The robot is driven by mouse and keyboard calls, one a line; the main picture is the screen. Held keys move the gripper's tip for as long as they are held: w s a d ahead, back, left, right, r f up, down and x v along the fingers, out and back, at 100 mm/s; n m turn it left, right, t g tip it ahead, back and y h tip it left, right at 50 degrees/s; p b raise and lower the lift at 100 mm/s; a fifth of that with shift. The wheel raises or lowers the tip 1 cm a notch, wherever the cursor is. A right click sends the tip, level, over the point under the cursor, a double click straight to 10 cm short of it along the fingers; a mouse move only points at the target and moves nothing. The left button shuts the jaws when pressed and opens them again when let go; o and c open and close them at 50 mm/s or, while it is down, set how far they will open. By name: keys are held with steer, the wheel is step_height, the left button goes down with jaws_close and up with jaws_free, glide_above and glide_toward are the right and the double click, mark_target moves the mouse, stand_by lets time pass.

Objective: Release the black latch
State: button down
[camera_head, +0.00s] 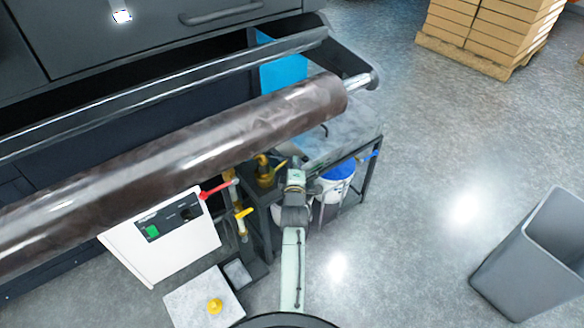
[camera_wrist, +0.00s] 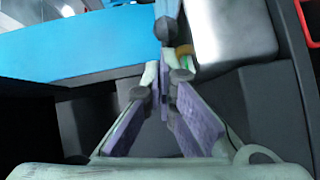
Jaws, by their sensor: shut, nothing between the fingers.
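My gripper (camera_wrist: 165,82) shows in the wrist view with its purple-padded fingers drawn together at the tips, with nothing between them. A small dark grey part (camera_wrist: 168,28) stands just beyond the fingertips; I cannot tell whether it is the black latch or whether the fingers touch it. In the head view my pale green arm reaches up to just below the brown roll (camera_head: 190,150), and its fingers cannot be made out there. A dark bracket (camera_head: 347,58) stands by the roll's right end, near the metal shaft tip (camera_head: 362,80). No latch is clearly distinguishable in the head view.
A blue panel (camera_wrist: 75,50) and a silver block (camera_wrist: 235,38) lie close around the fingers in the wrist view. A white control box (camera_head: 165,245), valves and a cart frame (camera_head: 372,160) crowd the arm. Open floor lies right, with a grey bin (camera_head: 515,275).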

steer(key=shift+w+d, duration=0.15)
steer(key=shift+w, duration=0.2)
stand_by(0.6)
